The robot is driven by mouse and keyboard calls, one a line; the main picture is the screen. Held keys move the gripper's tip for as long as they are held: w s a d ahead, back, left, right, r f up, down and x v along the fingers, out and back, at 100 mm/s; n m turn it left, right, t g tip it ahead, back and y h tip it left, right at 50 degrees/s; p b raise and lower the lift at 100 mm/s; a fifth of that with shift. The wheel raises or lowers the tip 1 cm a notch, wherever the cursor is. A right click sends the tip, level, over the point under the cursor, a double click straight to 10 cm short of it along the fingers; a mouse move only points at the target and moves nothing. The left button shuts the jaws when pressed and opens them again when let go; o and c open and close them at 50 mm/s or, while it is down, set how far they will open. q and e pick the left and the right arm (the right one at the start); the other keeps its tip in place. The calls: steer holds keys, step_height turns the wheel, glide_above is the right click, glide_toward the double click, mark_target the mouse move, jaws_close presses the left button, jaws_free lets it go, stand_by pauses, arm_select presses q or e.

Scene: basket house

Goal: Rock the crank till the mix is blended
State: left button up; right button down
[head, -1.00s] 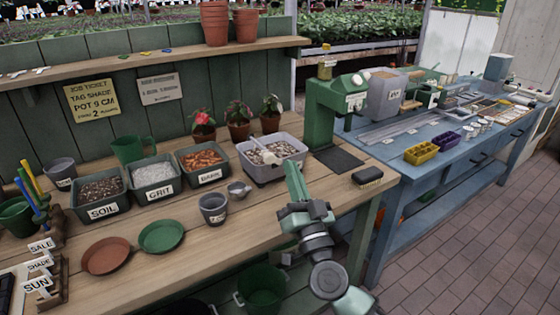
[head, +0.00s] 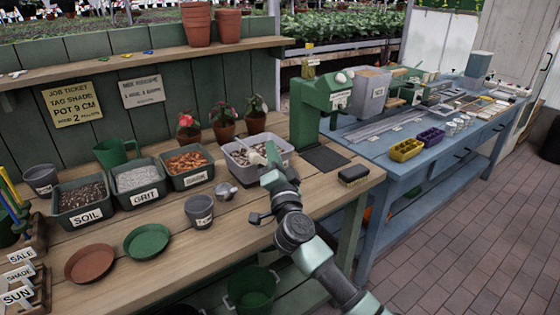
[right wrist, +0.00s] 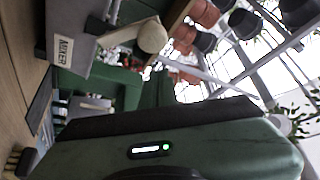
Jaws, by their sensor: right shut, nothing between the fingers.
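The mixer is a light grey tub (head: 236,158) at the back of the wooden bench, with a pale mix inside. In the right wrist view its wall (right wrist: 80,25) carries a MIXER label, and a beige crank knob (right wrist: 152,36) stands out beside it on a grey arm. My right gripper (head: 270,152) is at the tub's right front side, shut and empty, partly covering the tub. I cannot tell whether it touches the crank. My left gripper is not in view.
Bins of soil (head: 83,203), grit (head: 139,186) and bark (head: 187,170) stand left of the mixer. A grey cup (head: 200,211) and a small metal scoop (head: 226,190) are in front. A green machine (head: 312,105) and a brush (head: 354,174) are to the right.

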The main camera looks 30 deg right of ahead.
mark_target(259, 157)
steer(key=shift+w+a+f+b, duration=0.1)
steer(key=shift+a+f+b, duration=0.2)
steer(key=shift+a+f, duration=0.6)
steer(key=shift+a+r, duration=0.1)
steer(key=shift+a, duration=0.1)
steer(key=shift+a+f+n+t+y+p, duration=0.4)
steer(key=shift+a+f+n+p, duration=0.25)
steer(key=shift+n, duration=0.45)
steer(key=shift+r, duration=0.1)
